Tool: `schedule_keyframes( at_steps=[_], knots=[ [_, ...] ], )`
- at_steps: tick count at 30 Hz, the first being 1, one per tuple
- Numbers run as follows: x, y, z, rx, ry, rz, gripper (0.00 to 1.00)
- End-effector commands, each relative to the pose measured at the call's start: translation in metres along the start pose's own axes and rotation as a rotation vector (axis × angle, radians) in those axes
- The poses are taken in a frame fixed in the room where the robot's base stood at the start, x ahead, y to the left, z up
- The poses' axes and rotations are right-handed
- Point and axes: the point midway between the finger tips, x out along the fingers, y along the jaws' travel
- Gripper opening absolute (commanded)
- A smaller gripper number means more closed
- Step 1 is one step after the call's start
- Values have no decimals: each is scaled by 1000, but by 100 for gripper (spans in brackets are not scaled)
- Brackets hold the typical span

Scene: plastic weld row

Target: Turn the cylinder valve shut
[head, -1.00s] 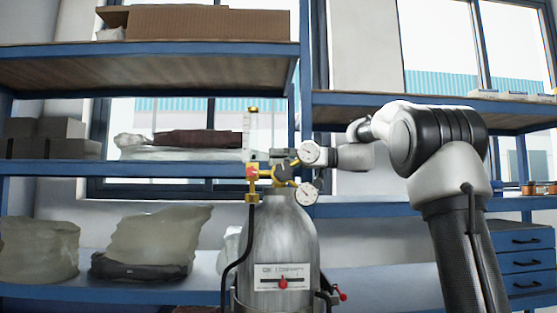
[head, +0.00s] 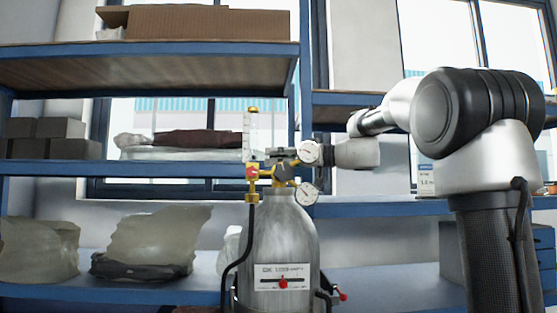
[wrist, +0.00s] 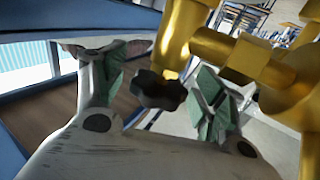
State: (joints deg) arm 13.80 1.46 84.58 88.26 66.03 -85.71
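The grey gas cylinder (head: 281,235) stands upright in the middle of the head view, with a brass regulator (head: 268,172) on top. A dark lobed valve knob (wrist: 160,91) shows in the wrist view, in front of brass pipework (wrist: 225,50). My gripper (wrist: 163,84) is open, its green-padded fingers on either side of the knob, with visible gaps. In the head view my gripper (head: 290,156) reaches in from the right at the cylinder's top, partly behind the gauges. The knob cannot be made out clearly there.
Two round gauges, an upper one (head: 308,152) and a lower one (head: 306,194), sit close to my gripper. A clear flow tube (head: 250,135) rises at the left, and a black hose (head: 238,262) hangs down. Blue shelving (head: 150,170) with wrapped bundles stands behind.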

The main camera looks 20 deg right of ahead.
Motion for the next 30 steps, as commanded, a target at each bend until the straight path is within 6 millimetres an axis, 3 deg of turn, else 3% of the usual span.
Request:
schedule_keyframes(
  at_steps=[8,21,30],
  knots=[
    [-6,1,0,0,0,2,71],
    [-71,1,0,0,0,2,71],
    [-75,0,0,0,0,-1,71]
  ],
)
